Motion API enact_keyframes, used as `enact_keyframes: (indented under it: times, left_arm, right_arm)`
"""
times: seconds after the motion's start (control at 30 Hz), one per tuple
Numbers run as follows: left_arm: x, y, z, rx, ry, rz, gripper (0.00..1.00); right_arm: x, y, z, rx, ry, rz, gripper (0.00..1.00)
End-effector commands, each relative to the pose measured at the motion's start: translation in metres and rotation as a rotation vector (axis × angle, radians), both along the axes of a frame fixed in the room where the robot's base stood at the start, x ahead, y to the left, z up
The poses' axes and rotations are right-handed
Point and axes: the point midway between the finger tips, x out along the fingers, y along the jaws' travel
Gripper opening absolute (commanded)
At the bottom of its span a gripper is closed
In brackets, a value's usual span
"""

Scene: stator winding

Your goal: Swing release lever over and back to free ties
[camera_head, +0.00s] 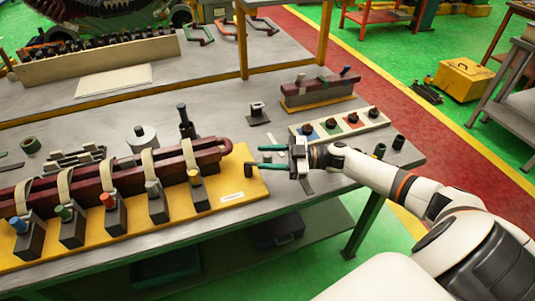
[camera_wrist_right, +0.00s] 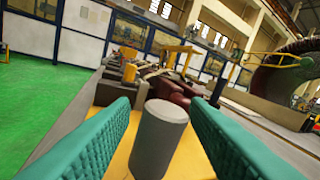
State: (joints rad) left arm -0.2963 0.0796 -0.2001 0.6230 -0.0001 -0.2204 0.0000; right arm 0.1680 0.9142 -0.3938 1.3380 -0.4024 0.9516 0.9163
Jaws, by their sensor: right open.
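My right gripper (camera_head: 258,158) is open, its teal fingers pointing left over the right end of the yellow board (camera_head: 247,197). In the right wrist view, a grey cylinder (camera_wrist_right: 159,140) stands between the open fingers (camera_wrist_right: 162,108), with no clear contact. I cannot tell whether it is the release lever's knob; no lever is clearly visible in the head view. On the board lies a long dark red bar (camera_head: 128,178) with several pale ties (camera_head: 149,163) looped over it. Dark blocks with coloured knobs stand along its front, including a yellow knob (camera_head: 194,176). My left gripper is out of view.
To the right are a strip of coloured squares (camera_head: 340,125) and a dark red block on a small yellow base (camera_head: 318,92). A black upright post (camera_head: 186,122) and a grey disc (camera_head: 141,138) stand behind the bar. The table's front edge is close.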

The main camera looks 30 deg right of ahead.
Motion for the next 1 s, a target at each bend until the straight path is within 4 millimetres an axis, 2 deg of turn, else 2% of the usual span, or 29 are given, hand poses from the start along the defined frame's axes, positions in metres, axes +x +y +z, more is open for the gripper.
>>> enact_keyframes:
  times: [0.33,0.5,0.6,0.83,1.0]
  left_arm:
    - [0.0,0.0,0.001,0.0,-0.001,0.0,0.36]
    - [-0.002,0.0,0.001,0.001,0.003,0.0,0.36]
    - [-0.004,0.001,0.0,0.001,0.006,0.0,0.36]
    - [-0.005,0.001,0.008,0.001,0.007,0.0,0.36]
    - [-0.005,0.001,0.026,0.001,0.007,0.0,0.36]
  right_arm:
    - [0.002,0.003,-0.001,-0.001,0.001,0.0,0.4]
    - [0.002,0.003,-0.001,-0.001,0.001,0.0,0.13]
    - [0.002,0.003,-0.001,-0.001,0.001,0.0,0.0]
    - [0.001,0.004,0.002,0.0,0.001,-0.022,0.0]
    - [-0.003,0.007,0.005,0.002,0.005,-0.089,0.0]
